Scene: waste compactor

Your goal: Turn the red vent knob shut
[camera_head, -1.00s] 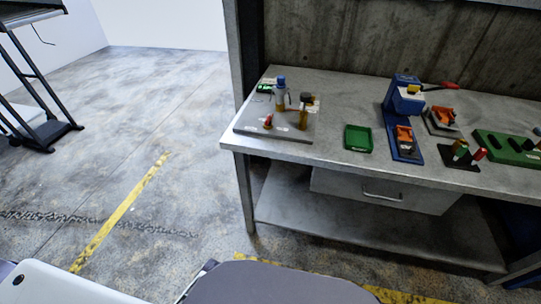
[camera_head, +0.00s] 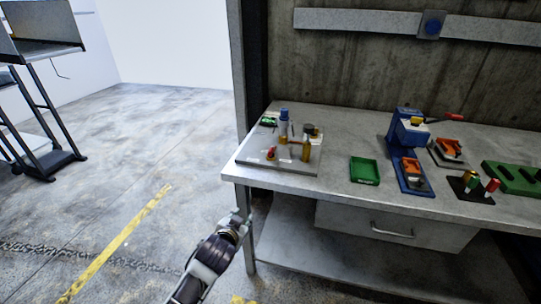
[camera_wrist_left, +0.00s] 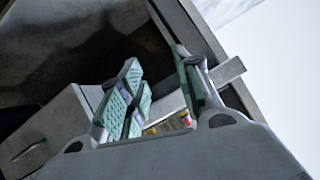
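The small red knob (camera_head: 271,153) sits at the front left of a grey plate (camera_head: 252,160) on the workbench's left end. It is small, and its exact turn cannot be made out. A blue-capped bottle-like part (camera_head: 284,118) and a brass-coloured post (camera_head: 306,150) stand on the same plate. My left gripper (camera_head: 240,220) is below and left of the plate, beside the bench's front left leg, apart from the knob. In the left wrist view its green-padded fingers (camera_wrist_left: 161,92) stand apart with nothing held; small red and yellow bits show beyond them. My right gripper is out of view.
The workbench (camera_head: 340,195) has a drawer (camera_head: 395,228) and lower shelf. A green tray (camera_head: 364,170), a blue press (camera_head: 405,150) and a green block (camera_head: 512,178) lie to the right. Open floor with a yellow line (camera_head: 120,240) is at left.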

